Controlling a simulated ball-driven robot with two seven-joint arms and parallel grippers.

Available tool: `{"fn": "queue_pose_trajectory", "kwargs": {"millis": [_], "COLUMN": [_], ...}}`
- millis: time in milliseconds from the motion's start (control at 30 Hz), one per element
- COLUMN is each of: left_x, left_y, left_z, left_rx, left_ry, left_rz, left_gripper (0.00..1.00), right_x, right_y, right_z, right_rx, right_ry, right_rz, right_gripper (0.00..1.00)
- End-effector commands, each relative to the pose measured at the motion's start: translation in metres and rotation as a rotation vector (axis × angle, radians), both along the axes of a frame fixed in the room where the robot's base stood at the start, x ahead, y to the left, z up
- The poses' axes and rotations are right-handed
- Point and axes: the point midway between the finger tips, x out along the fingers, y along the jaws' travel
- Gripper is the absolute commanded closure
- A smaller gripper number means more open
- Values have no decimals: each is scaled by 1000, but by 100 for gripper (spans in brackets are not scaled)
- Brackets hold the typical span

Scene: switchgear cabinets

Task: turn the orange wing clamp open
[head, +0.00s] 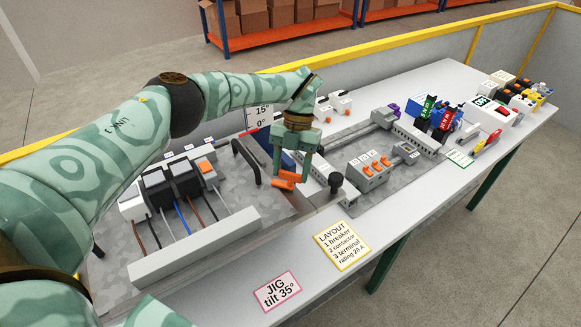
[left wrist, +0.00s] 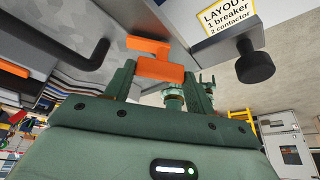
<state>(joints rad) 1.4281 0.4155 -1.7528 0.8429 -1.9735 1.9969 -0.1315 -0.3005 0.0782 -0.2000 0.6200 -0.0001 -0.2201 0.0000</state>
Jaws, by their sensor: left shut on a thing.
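The orange wing clamp (head: 285,183) sits at the right edge of the tilted grey jig panel (head: 222,190) in the head view. It shows large in the left wrist view (left wrist: 158,68), with one wing between my fingers and another part beyond them. My left gripper (head: 290,172) reaches down from above and is shut on the clamp. In the left wrist view, the fingers of my left gripper (left wrist: 162,88) stand on either side of the near wing. The clamp's mount is partly hidden.
A black handle (head: 246,160) stands just left of the clamp, and a black knob (head: 336,180) to its right. Wired breakers (head: 160,192) sit on the panel's left. Grey blocks with orange buttons (head: 367,170) lie farther right. The table front near the labels is clear.

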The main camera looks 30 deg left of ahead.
Motion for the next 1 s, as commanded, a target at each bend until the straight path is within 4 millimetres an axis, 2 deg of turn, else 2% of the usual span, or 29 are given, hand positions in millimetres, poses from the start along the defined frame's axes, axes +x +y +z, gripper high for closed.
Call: {"fn": "queue_pose_trajectory", "kwargs": {"millis": [500, 1000], "left_x": [1, 0], "left_y": [-3, -4], "left_z": [3, 1], "left_rx": [1, 0], "left_ry": [-4, -4], "left_rz": [-455, -655], "left_gripper": [68, 68], "right_x": [1, 2], "right_y": [0, -1], "right_z": [10, 17], "right_rx": [0, -1], "right_ry": [-2, -3], "right_rz": [0, 0], "right_gripper": [24, 24]}}
